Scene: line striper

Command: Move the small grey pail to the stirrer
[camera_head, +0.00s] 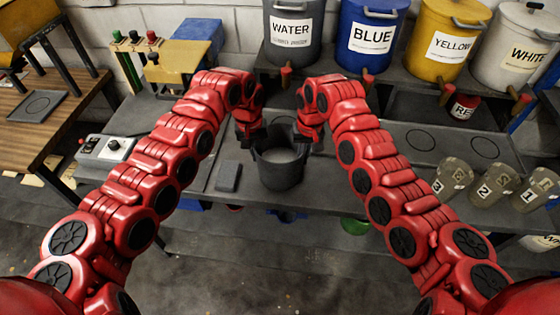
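The small grey pail (279,172) is upright at the middle of the grey bench, near its front edge, with a pale content inside. I cannot tell whether it rests on the bench or hangs just above it. My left gripper (252,140) is at the left side of its rim and my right gripper (306,139) at the right side. Both seem to touch the rim, but the fingers are dark and small, so their grip is unclear. What looks like the stirrer, a black stand with a yellow head (22,22), is at the far left on a wooden table, beside a dark plate with a ring mark (36,105).
Large WATER (291,35), BLUE (371,38), YELLOW (447,45) and WHITE (514,52) buckets stand along the back. A control box (105,148) and blue machine (190,42) are on the left. A grey block (228,177) lies left of the pail. Numbered grey cups (494,182) are right.

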